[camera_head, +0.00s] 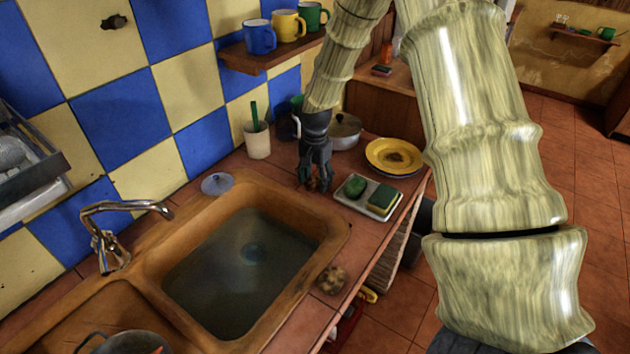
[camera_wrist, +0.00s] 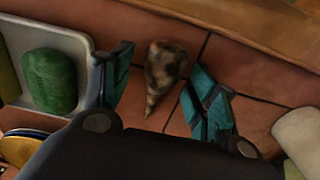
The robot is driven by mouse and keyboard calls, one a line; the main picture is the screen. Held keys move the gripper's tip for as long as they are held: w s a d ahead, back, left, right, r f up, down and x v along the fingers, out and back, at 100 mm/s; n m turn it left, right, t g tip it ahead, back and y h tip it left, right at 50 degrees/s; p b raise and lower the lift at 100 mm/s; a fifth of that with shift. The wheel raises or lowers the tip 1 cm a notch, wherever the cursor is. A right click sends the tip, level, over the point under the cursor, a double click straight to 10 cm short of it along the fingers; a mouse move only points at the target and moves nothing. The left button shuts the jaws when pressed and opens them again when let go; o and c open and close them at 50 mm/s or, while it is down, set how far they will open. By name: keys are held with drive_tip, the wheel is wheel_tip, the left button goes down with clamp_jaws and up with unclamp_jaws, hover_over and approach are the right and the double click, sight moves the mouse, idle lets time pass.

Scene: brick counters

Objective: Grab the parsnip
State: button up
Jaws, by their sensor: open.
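A mottled brown and pale, tapered object, which looks like the parsnip (camera_wrist: 164,70), lies on the tiled counter in the wrist view. Its narrow end points down toward my gripper's palm. My gripper (camera_head: 318,184) is open and points down over the counter between the sink and the tray. In the wrist view, my gripper's fingers (camera_wrist: 160,85) stand on either side of the parsnip, with gaps on both sides. I cannot make out the parsnip in the head view, where the fingers seem to hide it.
A pale tray (camera_head: 347,210) with a green lump and a sponge (camera_head: 382,198) is close on the right. The sink (camera_head: 325,225) lies in front, and a cream cup (camera_head: 257,141) stands to the left. A lidded pot (camera_head: 345,132) and yellow plate (camera_head: 394,156) are behind. A brown lump (camera_head: 331,280) sits at the sink corner.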

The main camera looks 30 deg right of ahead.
drive_tip(key=c, duration=1.1)
drive_tip(key=shift+r, duration=0.15)
